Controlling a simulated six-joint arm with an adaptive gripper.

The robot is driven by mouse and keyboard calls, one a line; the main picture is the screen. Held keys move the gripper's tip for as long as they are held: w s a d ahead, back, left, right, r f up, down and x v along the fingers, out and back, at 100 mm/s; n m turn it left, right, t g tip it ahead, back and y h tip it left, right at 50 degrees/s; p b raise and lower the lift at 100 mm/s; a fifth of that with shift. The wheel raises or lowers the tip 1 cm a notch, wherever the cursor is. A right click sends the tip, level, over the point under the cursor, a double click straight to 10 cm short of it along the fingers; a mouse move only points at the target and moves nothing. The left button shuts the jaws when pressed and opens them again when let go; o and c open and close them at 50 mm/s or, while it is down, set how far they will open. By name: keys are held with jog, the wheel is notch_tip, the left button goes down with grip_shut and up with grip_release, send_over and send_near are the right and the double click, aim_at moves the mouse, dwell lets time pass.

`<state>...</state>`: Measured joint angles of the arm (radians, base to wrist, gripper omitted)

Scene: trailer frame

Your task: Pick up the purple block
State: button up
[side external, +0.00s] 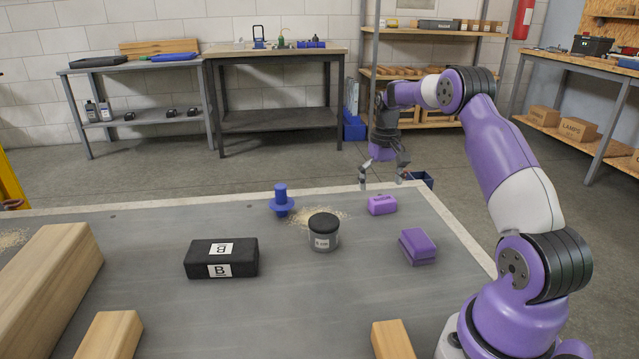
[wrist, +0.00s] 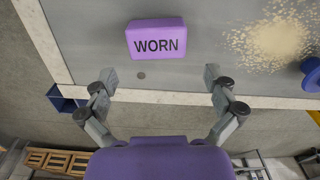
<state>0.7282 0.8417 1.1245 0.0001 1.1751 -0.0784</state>
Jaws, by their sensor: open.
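Two purple blocks lie on the grey table. A lighter purple block (side external: 382,205) is near the far edge, and a darker purple block (side external: 418,247) sits closer, to its right. In the wrist view a purple block marked WORN (wrist: 156,38) lies just ahead of the fingers, apart from them; by its place near the edge and sawdust it appears to be the lighter one. My gripper (side external: 382,177) is open and empty, by the table's far edge behind the lighter block. In the wrist view its fingers (wrist: 160,76) are spread wide.
A blue flanged part (side external: 281,201), sawdust (wrist: 272,42) and a grey jar with a black lid (side external: 323,232) are left of the lighter block. A black labelled case (side external: 221,258) and wooden beams (side external: 45,285) lie further left. A wood piece (side external: 392,340) is at the front.

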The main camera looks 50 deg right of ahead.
aim_at(381, 197)
jog(key=f, duration=0.4)
jog(key=shift+s+f, duration=0.2)
jog(key=c, duration=1.1)
jog(key=shift+r, duration=0.15)
